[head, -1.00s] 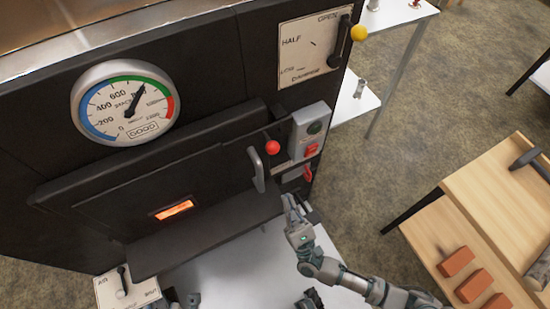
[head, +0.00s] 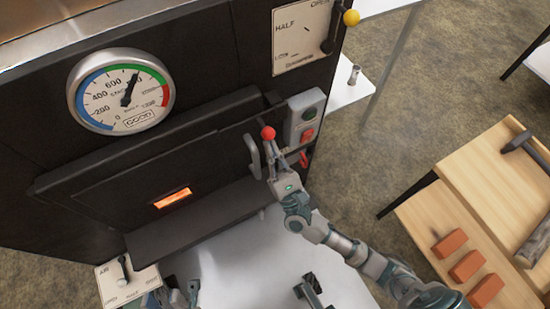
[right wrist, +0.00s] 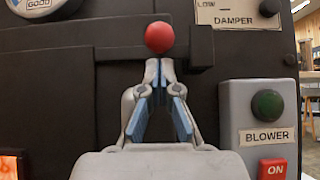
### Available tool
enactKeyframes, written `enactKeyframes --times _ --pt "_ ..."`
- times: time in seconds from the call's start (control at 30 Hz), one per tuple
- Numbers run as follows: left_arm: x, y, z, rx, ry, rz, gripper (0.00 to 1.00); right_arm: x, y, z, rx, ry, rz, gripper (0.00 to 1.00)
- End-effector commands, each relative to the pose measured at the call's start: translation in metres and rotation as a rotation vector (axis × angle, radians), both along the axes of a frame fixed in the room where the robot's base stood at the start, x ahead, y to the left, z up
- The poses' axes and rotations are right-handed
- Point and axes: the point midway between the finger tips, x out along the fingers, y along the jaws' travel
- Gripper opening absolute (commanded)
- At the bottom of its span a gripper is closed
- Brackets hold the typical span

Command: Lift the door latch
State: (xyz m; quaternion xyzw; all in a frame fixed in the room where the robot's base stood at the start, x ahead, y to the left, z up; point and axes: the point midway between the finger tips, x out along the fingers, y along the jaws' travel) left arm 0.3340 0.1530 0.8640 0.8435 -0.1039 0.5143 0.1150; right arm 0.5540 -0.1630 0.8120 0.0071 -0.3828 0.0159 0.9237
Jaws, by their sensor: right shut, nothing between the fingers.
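The door latch has a red ball knob (head: 268,133) at the right end of the black firebox door. In the right wrist view the red knob (right wrist: 160,37) stands in front of a dark bar (right wrist: 120,53). My right gripper (head: 270,162) is shut and empty, its fingertips just below the knob. In the right wrist view the tips of that gripper (right wrist: 160,66) meet right under the ball; whether they touch it I cannot tell. My left gripper (head: 180,291) is low at the bottom left, partly cut off, its jaws unclear.
A grey door handle (head: 252,156) is just left of my right gripper. The blower box (head: 304,116) is close on the right. A gauge (head: 121,91) and damper plate (head: 300,36) are above. A wooden bench (head: 480,150) with bricks stands at right.

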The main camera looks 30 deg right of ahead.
Motion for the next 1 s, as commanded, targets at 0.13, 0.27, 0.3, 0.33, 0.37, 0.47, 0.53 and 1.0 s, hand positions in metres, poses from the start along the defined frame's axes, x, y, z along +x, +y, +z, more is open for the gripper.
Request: enactKeyframes --times 0.13,0.27,0.3,0.33,0.37,0.47,0.53,1.0 --pt "-0.001 0.0 -0.002 0.0 0.01 0.0 0.4 0.0 0.0 0.006 0.0 0.0 -0.001 0.0" --pt "-0.001 0.0 -0.003 0.001 0.016 0.0 0.4 0.0 0.0 0.006 -0.001 0.001 -0.001 0.0" --pt "-0.001 0.0 -0.004 0.002 0.016 -0.001 0.4 0.0 0.0 0.006 -0.001 0.001 -0.001 0.0" --pt "-0.001 0.0 -0.004 0.002 0.016 -0.001 0.4 0.0 0.0 0.006 -0.001 0.001 -0.001 0.0" --pt "-0.001 0.0 -0.004 0.002 0.016 -0.001 0.4 0.0 0.0 0.006 -0.001 0.001 -0.001 0.0" --pt "-0.001 0.0 -0.004 0.003 0.016 -0.001 0.4 0.0 0.0 0.006 -0.001 0.001 -0.001 0.0" --pt "-0.001 0.0 -0.003 0.004 0.015 -0.002 0.4 0.0 -0.001 0.007 -0.006 0.001 -0.001 0.0" --pt "-0.005 0.0 0.0 0.005 0.013 -0.002 0.4 0.0 -0.004 0.014 -0.086 -0.003 -0.001 0.0"
